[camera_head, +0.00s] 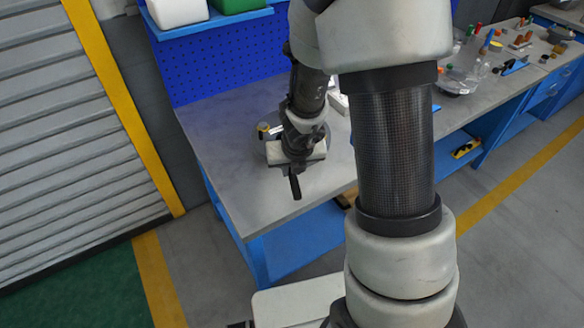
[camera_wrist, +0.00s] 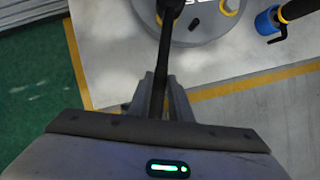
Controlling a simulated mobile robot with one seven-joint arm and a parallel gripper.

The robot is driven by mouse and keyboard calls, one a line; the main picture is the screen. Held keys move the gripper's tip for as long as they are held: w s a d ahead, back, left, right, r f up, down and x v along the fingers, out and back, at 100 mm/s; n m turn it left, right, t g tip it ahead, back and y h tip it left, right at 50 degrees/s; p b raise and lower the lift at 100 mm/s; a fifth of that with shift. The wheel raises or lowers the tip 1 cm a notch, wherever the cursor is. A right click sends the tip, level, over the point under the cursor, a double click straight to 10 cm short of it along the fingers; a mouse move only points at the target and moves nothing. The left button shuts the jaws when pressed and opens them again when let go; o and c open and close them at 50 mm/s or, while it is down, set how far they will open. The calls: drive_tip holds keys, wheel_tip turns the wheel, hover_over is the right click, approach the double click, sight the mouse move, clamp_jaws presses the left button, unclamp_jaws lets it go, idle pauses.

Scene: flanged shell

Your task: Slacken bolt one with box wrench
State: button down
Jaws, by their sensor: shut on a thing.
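My gripper (camera_wrist: 161,88) is shut on a dark wrench (camera_wrist: 159,70), which runs up between the fingers in the wrist view. The wrench's far end reaches the top edge of the picture, over the round grey flanged shell (camera_wrist: 205,33). A yellow-ringed bolt (camera_wrist: 229,9) shows on the shell, and another yellow ring sits beside the wrench. I cannot tell whether the wrench head is around a bolt. In the head view my gripper (camera_head: 298,166) is low over the workbench, with the dark wrench end (camera_head: 295,188) sticking out. My arm hides most of the shell there.
The grey workbench (camera_head: 225,135) has free room to the left. Many small items lie on the bench farther right. A blue pegboard (camera_head: 215,65) stands behind.

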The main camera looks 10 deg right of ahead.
drive_tip(key=shift+f+b, duration=1.4)
drive_tip(key=shift+b, duration=0.05)
drive_tip(key=shift+d, duration=0.2)
drive_tip(key=w+d+n+g+y, duration=0.1)
drive_tip(key=w+d+n+y, duration=0.2)
drive_tip(key=d+n, duration=0.6)
drive_tip(key=shift+w+d+f, duration=0.2)
drive_tip(key=shift+d, duration=0.15)
idle(0.7)
drive_tip(key=shift+r+p, duration=0.15)
drive_tip(key=shift+p, duration=0.25)
